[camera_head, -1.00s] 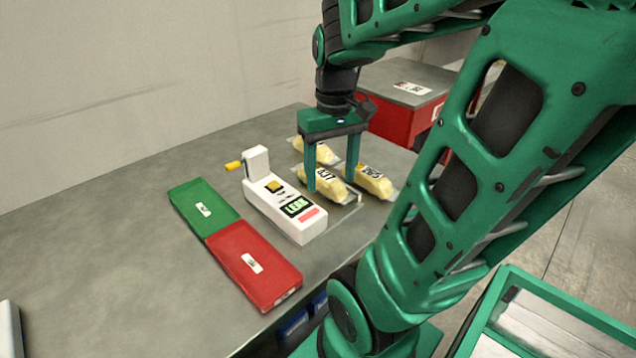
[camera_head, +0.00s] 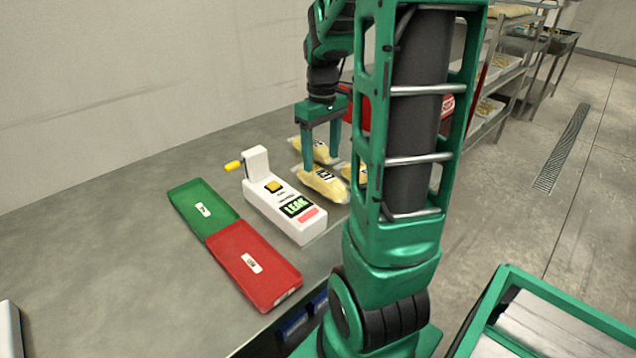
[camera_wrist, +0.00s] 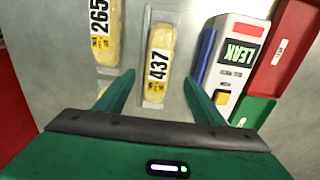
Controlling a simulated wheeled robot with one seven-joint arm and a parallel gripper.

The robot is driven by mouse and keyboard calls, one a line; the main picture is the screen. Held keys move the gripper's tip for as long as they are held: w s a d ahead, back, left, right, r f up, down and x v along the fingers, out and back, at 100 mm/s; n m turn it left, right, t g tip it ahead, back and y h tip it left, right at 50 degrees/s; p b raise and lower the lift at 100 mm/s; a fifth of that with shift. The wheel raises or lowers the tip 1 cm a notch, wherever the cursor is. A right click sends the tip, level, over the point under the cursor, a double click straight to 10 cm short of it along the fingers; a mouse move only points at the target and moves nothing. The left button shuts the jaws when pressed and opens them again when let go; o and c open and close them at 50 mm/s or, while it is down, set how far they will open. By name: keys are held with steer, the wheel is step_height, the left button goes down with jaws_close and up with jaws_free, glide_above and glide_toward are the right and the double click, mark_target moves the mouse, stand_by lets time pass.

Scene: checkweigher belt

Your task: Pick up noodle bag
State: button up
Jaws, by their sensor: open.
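Several clear-wrapped yellow noodle bags lie on the grey table. The bag labelled 437 (camera_wrist: 158,60) is ahead of the gap between my fingertips in the wrist view; the front bag (camera_head: 324,186) in the head view appears to be this one. The bag labelled 265 (camera_wrist: 100,40) lies left of it in the wrist view; a right-hand bag (camera_head: 347,171) is partly hidden by my arm in the head view. Another bag (camera_head: 318,150) lies farther back. My gripper (camera_head: 320,160) is open and empty above the bags, its fingers pointing down; it also shows in the wrist view (camera_wrist: 158,82).
A white tester (camera_head: 282,208) reading LEAK, with a yellow handle, stands left of the bags. A green tray (camera_head: 203,208) and a red tray (camera_head: 255,266) lie left of it. A red box (camera_head: 361,108) stands behind.

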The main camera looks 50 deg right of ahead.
mark_target(321, 173)
steer(key=shift+w+d+f, duration=0.15)
steer(key=shift+f, duration=2.45)
steer(key=c, duration=1.5)
